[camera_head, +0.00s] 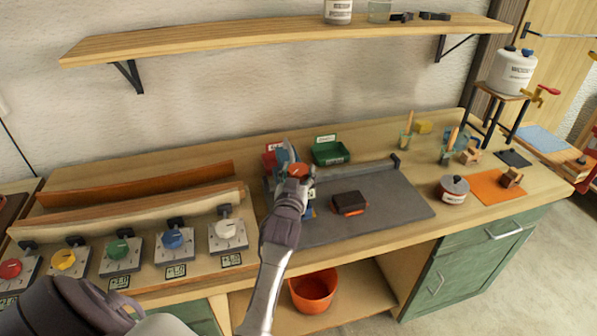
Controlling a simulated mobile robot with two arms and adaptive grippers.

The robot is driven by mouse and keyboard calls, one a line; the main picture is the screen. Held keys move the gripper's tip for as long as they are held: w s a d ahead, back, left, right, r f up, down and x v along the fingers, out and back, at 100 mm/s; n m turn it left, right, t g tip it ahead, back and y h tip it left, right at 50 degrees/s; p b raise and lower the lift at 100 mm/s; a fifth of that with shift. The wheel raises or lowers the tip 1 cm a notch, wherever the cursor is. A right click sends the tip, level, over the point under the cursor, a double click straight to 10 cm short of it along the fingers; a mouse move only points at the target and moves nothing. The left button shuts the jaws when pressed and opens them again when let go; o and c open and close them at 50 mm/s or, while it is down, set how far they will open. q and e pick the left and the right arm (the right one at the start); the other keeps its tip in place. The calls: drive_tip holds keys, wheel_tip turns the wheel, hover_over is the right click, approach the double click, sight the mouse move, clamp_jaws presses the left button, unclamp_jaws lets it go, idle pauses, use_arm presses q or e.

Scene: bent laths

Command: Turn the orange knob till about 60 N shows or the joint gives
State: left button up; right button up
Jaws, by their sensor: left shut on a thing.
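The orange knob (299,170) sits on top of a small blue device (281,158) at the left end of the grey mat. My left gripper (297,179) reaches up from the bottom of the picture and is shut on the knob. The gripper and wrist hide most of the device's front. No force reading can be made out. A dark block with an orange underside (349,202) lies on the mat, to the right of the gripper. I cannot tell how any joint in the device stands. My right gripper does not show.
Clamp-like units with coloured knobs (172,239) line the bench's left front, before long bent laths (140,205). A green bin (331,152) stands behind the grey mat (395,205). A lidded pot (453,189) stands at right. A shelf (250,38) hangs above.

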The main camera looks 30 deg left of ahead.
use_arm(q)
drive_tip(key=shift+r+m+h+p, duration=0.25)
drive_tip(key=shift+m+h+p, duration=0.05)
drive_tip(key=shift+p, duration=0.2)
drive_tip(key=shift+a+m+t+h+p, duration=0.1)
drive_tip(key=shift+m+t+h+p, duration=0.2)
drive_tip(key=shift+h+p, duration=0.25)
drive_tip(key=shift+m+t+h+p, duration=0.3)
drive_tip(key=shift+m+h+p, duration=0.3)
drive_tip(key=shift+h, duration=0.25)
drive_tip(key=shift+f+m+h, duration=0.15)
drive_tip(key=shift+m+h, duration=0.55)
drive_tip(key=shift+h, duration=0.5)
drive_tip(key=o, duration=1.2)
drive_tip(key=shift+w+f, duration=0.1)
drive_tip(key=shift+f, duration=0.05)
drive_tip(key=s, duration=0.8)
drive_tip(key=s+d, duration=0.1)
drive_tip(key=s, duration=0.3)
